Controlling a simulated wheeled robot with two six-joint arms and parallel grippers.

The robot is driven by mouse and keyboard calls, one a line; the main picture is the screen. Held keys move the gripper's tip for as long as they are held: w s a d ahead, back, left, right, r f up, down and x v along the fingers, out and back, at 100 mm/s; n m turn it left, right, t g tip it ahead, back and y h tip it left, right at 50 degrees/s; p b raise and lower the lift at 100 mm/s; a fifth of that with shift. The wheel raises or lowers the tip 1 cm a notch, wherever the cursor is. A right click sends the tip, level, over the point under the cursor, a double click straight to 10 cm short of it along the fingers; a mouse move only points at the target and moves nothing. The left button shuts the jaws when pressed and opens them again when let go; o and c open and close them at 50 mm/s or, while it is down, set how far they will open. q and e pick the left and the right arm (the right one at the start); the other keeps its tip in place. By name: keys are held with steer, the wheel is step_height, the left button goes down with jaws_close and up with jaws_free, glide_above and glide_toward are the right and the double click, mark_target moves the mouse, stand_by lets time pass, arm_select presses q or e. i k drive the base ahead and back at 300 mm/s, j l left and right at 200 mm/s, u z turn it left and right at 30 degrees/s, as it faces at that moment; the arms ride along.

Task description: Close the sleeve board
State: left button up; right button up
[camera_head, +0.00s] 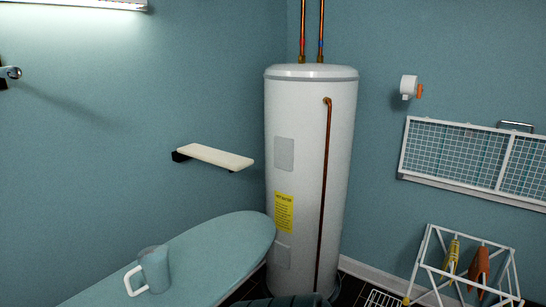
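The sleeve board (216,156) appears to be the cream, narrow flat board on the left wall. It sticks out roughly level from a dark bracket (179,156) at its left end. A small dark part shows under its right end. It hangs above the ironing board, with clear air between them. Neither of my grippers is in view.
A teal ironing board (215,250) with a pitcher (153,270) on it lies below. A white water heater (310,120) with a copper pipe stands just right of the sleeve board. A white rack (425,255) stands at lower right, under a wall-mounted mesh panel (450,150).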

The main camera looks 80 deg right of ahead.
mark_target(234, 163)
steer(key=k+z, duration=0.1)
steer(key=z, duration=0.4)
steer(key=k+z, duration=0.1)
steer(key=z, duration=0.35)
steer(key=k+z, duration=0.1)
steer(key=z, duration=0.4)
steer(key=k+z, duration=0.1)
steer(key=z, duration=0.35)
